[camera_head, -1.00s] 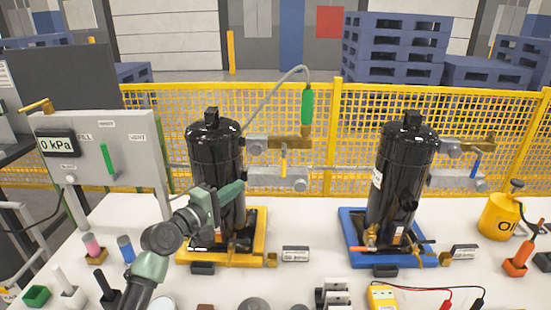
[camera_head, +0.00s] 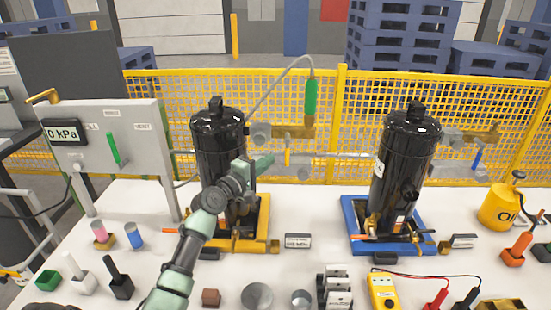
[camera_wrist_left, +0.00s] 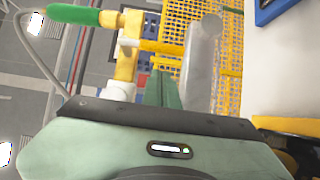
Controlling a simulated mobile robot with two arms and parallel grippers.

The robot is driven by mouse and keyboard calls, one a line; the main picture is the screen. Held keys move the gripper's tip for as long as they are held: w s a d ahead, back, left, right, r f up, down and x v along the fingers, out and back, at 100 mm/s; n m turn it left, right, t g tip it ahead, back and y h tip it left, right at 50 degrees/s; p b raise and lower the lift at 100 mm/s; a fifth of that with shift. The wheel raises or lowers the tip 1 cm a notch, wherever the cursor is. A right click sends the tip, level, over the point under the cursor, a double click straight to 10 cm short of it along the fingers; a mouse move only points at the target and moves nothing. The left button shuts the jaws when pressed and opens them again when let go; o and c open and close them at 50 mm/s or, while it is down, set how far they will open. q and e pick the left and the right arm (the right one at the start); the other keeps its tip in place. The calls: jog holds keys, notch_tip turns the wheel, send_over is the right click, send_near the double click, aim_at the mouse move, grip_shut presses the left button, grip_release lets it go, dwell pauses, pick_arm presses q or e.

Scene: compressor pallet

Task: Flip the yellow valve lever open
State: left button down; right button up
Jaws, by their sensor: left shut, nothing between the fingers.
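The yellow valve lever (camera_head: 287,157) hangs upright on the grey pipe fitting (camera_head: 303,171) beside the left black compressor (camera_head: 214,135). My left gripper (camera_head: 266,162) reaches across the front of that compressor, with its tip just left of the lever. Its fingers are shut and empty. In the left wrist view the shut fingers (camera_wrist_left: 166,92) point at the valve parts. There the yellow lever (camera_wrist_left: 158,47) lies across the picture beyond the fingertips, between the brass fitting (camera_wrist_left: 126,60) and the grey cylinder (camera_wrist_left: 203,55). I cannot tell whether finger and lever touch. My right gripper is not in view.
A green-handled hose (camera_head: 311,97) rises above the brass fitting. A grey gauge panel (camera_head: 110,142) reading 0 kPa stands left. A second compressor (camera_head: 402,165) sits on a blue base at right. Small parts and a yellow meter (camera_head: 383,290) lie along the table front.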

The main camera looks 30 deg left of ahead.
aim_at(287, 149)
pick_arm(q)
jog(key=shift+w+d+r+p, duration=0.1)
jog(key=shift+w+d+p, duration=0.2)
jog(key=shift+w+d, duration=0.65)
jog(key=shift+s, duration=0.15)
jog(key=shift+d+n+b, duration=0.25)
jog(key=shift+n+b, duration=0.05)
jog(key=shift+b, duration=0.5)
